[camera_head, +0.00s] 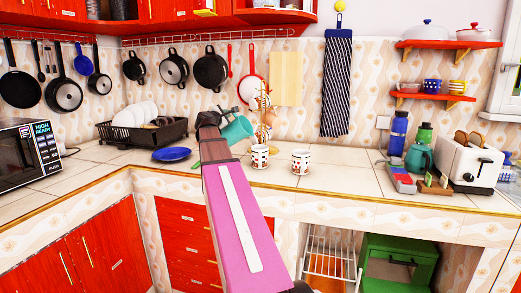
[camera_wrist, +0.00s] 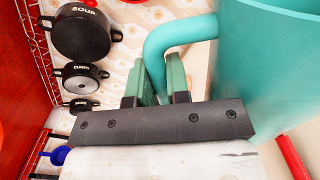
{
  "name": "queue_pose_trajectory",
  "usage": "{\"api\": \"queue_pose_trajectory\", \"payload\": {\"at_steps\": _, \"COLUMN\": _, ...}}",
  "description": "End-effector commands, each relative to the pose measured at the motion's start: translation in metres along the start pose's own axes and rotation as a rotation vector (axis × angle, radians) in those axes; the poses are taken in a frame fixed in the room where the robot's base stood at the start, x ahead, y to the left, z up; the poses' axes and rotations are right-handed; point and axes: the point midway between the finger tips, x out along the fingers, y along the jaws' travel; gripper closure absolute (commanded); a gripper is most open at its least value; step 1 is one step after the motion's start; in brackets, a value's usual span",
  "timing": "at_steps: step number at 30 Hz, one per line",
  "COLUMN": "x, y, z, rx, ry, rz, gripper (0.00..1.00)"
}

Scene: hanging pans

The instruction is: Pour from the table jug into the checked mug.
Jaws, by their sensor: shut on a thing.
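The teal jug (camera_head: 238,130) is held up above the counter and looks tilted in the head view. In the wrist view the jug (camera_wrist: 265,75) fills the right side, and its curved handle (camera_wrist: 180,38) runs down between my fingers. My gripper (camera_wrist: 158,80) is shut on this handle; in the head view my gripper (camera_head: 212,125) is largely hidden by my arm. Two white mugs with dark and red patterns stand upright on the counter: a left mug (camera_head: 259,157) just below and right of the jug, and a right mug (camera_head: 300,161). Their insides are not visible.
A mug tree (camera_head: 266,108) stands close behind the jug. A toaster (camera_head: 470,161) and bottles (camera_head: 398,132) are at right. Counter (camera_head: 340,172) right of the mugs is clear.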

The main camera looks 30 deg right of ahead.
Motion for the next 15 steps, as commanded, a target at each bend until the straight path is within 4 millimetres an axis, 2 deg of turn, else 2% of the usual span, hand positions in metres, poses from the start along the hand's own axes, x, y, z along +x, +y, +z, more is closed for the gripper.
{"api": "queue_pose_trajectory", "payload": {"at_steps": 15, "x": -0.0041, "y": 0.0038, "z": 0.0070, "rx": 0.054, "ry": -0.001, "rz": 0.000, "gripper": 1.00}}
